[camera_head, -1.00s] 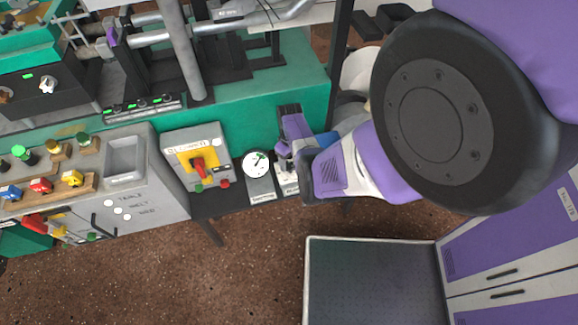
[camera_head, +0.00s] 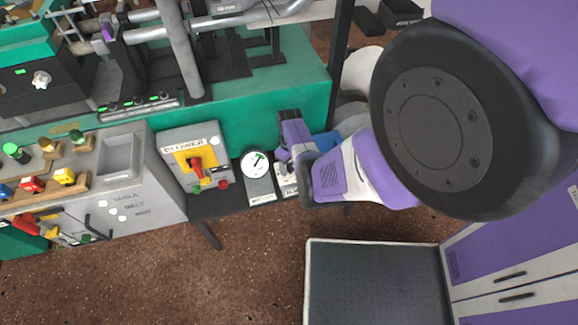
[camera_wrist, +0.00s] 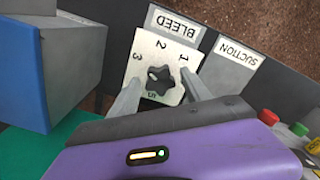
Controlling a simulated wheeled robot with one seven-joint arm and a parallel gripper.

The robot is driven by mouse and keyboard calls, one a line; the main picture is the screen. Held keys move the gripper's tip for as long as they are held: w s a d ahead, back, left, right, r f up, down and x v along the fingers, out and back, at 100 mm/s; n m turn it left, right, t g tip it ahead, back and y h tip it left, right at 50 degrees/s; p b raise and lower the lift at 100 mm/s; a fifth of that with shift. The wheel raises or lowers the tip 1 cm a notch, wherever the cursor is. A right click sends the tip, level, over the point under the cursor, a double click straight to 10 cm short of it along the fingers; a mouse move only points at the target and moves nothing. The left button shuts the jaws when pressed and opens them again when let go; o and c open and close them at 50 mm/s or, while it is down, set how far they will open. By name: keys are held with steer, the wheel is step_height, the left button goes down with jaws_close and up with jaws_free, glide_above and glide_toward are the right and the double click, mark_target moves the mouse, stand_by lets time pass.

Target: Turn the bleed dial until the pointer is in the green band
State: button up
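The bleed dial (camera_wrist: 160,80) is a dark lobed knob on a white plate (camera_wrist: 148,52) marked with numbers, beside a BLEED label (camera_wrist: 174,25). My gripper (camera_wrist: 161,78) is open, with one finger on each side of the knob in the wrist view. Gaps show between the fingers and the knob; its depth relative to the knob is hard to judge. In the head view my gripper (camera_head: 284,160) is over the dial plate (camera_head: 288,184), hiding most of it. The round white gauge (camera_head: 255,163) stands just left, with a green band (camera_head: 258,156); the pointer is too small to read surely against the band.
A blower panel (camera_head: 215,143) with a red switch (camera_head: 196,166) on yellow stands left of the gauge. A SUCTION label (camera_wrist: 237,52) lies right of the dial in the wrist view. A blue-and-grey block (camera_wrist: 75,68) is close on the left there. Brown floor lies in front.

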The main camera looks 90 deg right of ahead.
mark_target(290, 166)
jaws_close()
steer(key=shift+o, duration=1.3)
jaws_free()
steer(key=shift+r, duration=0.15)
steer(key=shift+r+p, duration=1.85)
steer(key=shift+r, duration=0.05)
